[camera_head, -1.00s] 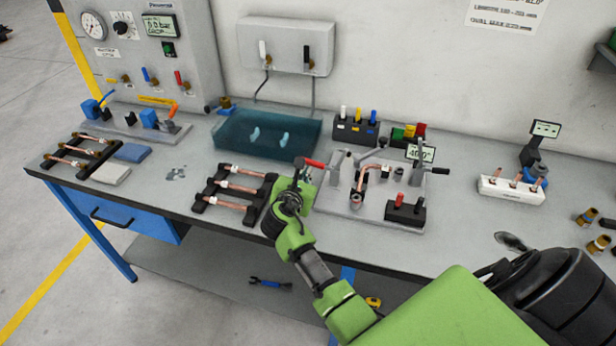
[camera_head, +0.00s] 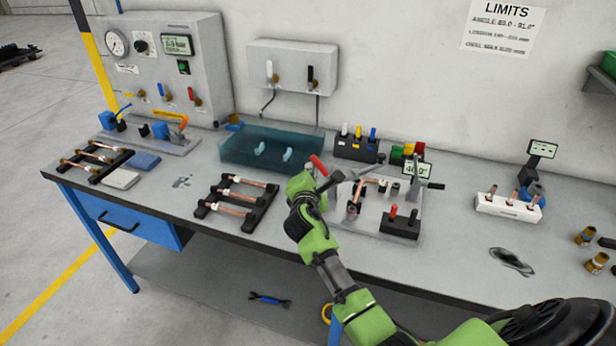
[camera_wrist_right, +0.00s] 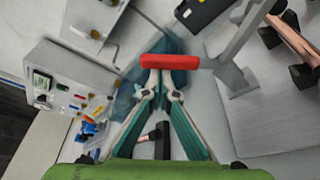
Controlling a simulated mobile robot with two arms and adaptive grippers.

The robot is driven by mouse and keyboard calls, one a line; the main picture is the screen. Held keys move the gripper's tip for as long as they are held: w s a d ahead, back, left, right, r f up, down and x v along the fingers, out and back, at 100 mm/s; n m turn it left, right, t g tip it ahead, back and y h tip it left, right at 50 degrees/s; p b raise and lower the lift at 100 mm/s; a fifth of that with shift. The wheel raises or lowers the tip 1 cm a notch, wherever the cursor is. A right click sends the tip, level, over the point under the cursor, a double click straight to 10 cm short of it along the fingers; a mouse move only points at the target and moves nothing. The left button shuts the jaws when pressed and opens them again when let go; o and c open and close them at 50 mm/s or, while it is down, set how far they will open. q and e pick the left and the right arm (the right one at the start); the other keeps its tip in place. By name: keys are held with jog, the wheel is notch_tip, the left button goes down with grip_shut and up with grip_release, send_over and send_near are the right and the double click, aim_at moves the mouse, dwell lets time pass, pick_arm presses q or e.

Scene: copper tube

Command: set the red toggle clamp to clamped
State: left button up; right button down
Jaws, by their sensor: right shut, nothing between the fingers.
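The toggle clamp's red handle (camera_head: 318,165) stands tilted on the left side of the grey fixture plate (camera_head: 372,224), joined to a grey lever (camera_head: 338,178). In the right wrist view the red handle (camera_wrist_right: 170,62) lies crosswise just beyond my right fingertips, with the grey clamp part (camera_wrist_right: 236,78) to its right. My right gripper (camera_wrist_right: 160,78) is shut and empty, its tips close to or touching the handle; I cannot tell which. In the head view my green right wrist hides part of the gripper and the clamp's base. My left gripper is not in view.
A bent copper tube (camera_head: 356,194) sits in the fixture, close right of the clamp. A black block with red and black knobs (camera_head: 400,226) stands at the plate's front right. A black rack with copper tubes (camera_head: 236,205) lies to the left. A blue translucent tray (camera_head: 268,145) is behind.

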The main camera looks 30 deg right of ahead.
aim_at(320, 162)
jog(key=shift+s+d+r+m+t+b, duration=0.3)
jog(key=shift+s+m+b, duration=0.1)
jog(key=shift+m, duration=0.15)
jog(key=shift+s+d+r+m+t+b, duration=0.25)
jog(key=shift+s+m+b, duration=0.1)
jog(key=shift+m, duration=0.2)
jog(key=shift+s+d+r+m+t+b, duration=0.3)
jog(key=shift+s+m+t+b, duration=0.1)
jog(key=shift+m+b, duration=0.45)
jog(key=shift+s+d+r+m+b, duration=0.3)
jog(key=shift+m+b, duration=0.15)
jog(key=shift+m, duration=0.2)
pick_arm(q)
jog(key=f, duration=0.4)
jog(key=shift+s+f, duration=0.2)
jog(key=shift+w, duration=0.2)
pick_arm(e)
jog(key=shift+w, duration=0.1)
